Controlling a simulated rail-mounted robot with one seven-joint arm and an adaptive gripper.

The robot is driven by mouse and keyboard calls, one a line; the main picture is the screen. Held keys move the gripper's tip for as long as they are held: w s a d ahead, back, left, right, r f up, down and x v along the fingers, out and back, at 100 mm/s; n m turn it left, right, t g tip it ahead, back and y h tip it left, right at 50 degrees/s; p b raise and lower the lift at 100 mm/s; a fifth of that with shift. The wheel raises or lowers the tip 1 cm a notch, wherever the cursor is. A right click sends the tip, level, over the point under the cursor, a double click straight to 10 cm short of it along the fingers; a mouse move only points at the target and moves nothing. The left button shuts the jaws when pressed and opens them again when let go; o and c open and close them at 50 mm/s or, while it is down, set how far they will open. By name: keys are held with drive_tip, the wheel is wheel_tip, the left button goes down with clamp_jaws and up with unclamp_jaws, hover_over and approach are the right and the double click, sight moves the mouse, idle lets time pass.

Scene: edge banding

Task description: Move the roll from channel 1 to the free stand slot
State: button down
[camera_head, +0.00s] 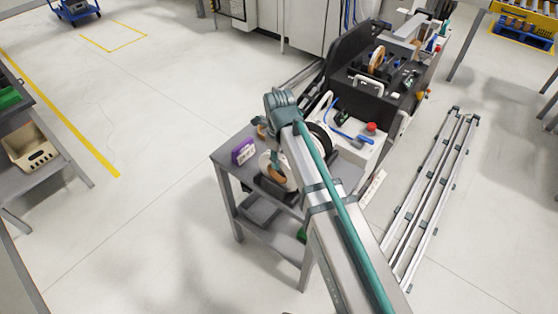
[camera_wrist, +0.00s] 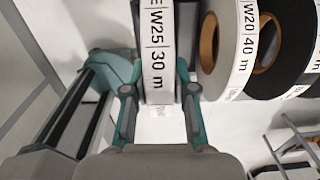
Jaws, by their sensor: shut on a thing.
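My gripper (camera_wrist: 160,75) is shut on a roll (camera_wrist: 157,45) whose white rim reads "W25 30 m"; its teal fingers are on either side of it. In the head view my arm reaches over a grey cart, and a white roll with a brown core (camera_head: 267,164) shows beneath the wrist. The arm covers part of that area, so I cannot tell whether the held roll touches the stand. Right beside it in the wrist view are a roll labelled "W20 40 m" (camera_wrist: 228,45) and a darker roll (camera_wrist: 284,60). Another brown-cored roll (camera_head: 377,60) sits in the black machine (camera_head: 350,88).
The grey cart (camera_head: 226,157) carries a purple box (camera_head: 243,151) at its left. A white panel with a red button (camera_head: 372,127) is right of my arm. Long rails (camera_head: 432,190) lie on the floor at right. The floor left of the cart is clear.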

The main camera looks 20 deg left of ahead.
drive_tip(key=shift+f, duration=0.65)
drive_tip(key=shift+f, duration=0.35)
drive_tip(key=c, duration=0.9)
unclamp_jaws()
drive_tip(key=shift+c, duration=0.2)
drive_tip(key=shift+r, duration=0.15)
wheel_tip(320, 180, up, 12)
drive_tip(key=b, duration=0.2)
drive_tip(key=shift+r+b, duration=0.25)
drive_tip(key=shift+b, duration=0.05)
